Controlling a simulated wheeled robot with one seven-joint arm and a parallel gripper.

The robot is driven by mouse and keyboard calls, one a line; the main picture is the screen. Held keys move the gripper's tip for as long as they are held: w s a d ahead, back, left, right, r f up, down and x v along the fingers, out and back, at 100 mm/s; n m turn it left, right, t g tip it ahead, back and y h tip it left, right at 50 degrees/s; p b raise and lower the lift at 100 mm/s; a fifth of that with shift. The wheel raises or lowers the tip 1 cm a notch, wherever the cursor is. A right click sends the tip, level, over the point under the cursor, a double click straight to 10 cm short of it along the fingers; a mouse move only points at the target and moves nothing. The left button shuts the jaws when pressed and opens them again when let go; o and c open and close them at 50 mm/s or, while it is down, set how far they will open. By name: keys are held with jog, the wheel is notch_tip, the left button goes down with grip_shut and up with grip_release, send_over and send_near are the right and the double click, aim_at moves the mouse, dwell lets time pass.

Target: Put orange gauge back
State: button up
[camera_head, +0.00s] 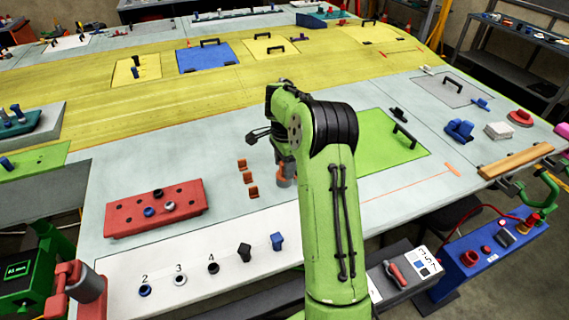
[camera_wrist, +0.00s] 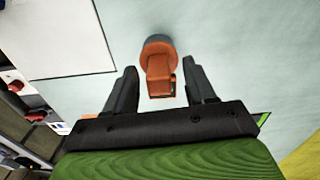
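The orange gauge (camera_wrist: 159,66) shows in the wrist view as an orange block on a rounded part with a grey rim, over the pale table top. In the head view an orange-and-grey piece (camera_head: 285,180), which looks like the same gauge, stands just below my wrist, partly covered by my arm. My gripper (camera_wrist: 159,82) is open. Its two dark fingers lie either side of the orange block, with a gap on each side. In the head view my arm hides the fingers. I cannot tell how far the gauge stands below the fingertips.
Several small orange brackets (camera_head: 248,178) lie left of my wrist. A red block with holes (camera_head: 120,217) and a white strip (camera_head: 190,290) with numbered pieces are at front left. A green panel (camera_head: 385,140) with black handles lies to the right. The table between is mostly clear.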

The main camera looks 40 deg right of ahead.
notch_tip(320, 180, up, 13)
jog(key=p, duration=0.1)
jog(key=shift+f+p, duration=0.2)
jog(key=shift+p, duration=0.2)
